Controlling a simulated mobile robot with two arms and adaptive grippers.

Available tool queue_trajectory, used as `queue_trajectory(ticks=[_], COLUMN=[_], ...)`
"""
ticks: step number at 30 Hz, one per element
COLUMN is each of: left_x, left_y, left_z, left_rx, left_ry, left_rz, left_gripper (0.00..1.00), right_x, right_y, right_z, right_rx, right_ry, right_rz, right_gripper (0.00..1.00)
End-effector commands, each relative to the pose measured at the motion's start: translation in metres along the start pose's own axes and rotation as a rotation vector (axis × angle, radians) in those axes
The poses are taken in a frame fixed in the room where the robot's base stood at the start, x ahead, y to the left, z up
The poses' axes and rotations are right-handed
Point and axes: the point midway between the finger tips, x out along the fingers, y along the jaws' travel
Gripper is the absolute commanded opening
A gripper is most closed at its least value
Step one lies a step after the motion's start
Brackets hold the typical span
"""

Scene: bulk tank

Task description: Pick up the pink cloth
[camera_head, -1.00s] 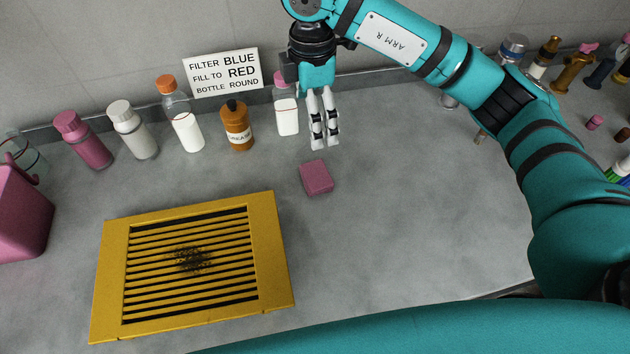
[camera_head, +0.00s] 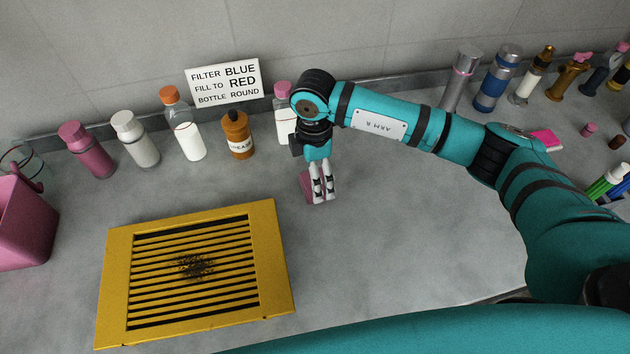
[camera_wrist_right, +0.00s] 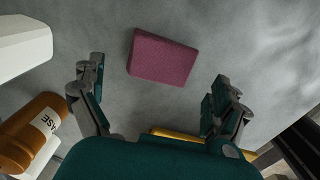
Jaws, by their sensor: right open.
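A small pink block-shaped piece (camera_head: 306,184), which may be the folded pink cloth or a sponge, lies flat on the grey counter. My right gripper (camera_head: 319,199) points down over it and partly hides it in the head view. In the right wrist view the pink piece (camera_wrist_right: 162,57) lies ahead, between and slightly beyond the open fingers, with nothing gripped. A second flat, bright pink item (camera_head: 547,139) lies at the far right, partly behind my right arm; I cannot tell what it is made of. My left gripper is not in view.
A yellow grille (camera_head: 278,262) lies front left of the pink piece. An orange-brown bottle (camera_head: 238,140) and several other bottles line the wall behind, below a sign (camera_head: 224,82). A pink bucket (camera_head: 22,225) stands at the left.

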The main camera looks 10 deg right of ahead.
Motion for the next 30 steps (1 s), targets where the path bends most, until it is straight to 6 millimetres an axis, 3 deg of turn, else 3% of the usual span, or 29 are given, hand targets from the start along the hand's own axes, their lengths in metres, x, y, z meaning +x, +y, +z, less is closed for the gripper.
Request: queue_trajectory(ticks=[6,15,25,30], left_x=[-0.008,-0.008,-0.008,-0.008], left_y=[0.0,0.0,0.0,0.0], left_z=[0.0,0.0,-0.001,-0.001], left_rx=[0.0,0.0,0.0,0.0], left_ry=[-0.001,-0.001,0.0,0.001], left_rz=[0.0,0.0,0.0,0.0], left_gripper=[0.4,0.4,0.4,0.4], right_x=[0.028,0.033,0.032,0.032], right_y=[0.0,0.001,0.001,0.001], right_z=[0.002,0.002,0.002,0.002], right_rx=[0.001,0.001,0.001,0.001], right_ry=[0.0,0.001,0.001,0.001], right_rz=[-0.002,0.0,0.0,0.0], right_gripper=[1.0,0.99,0.56,0.53])
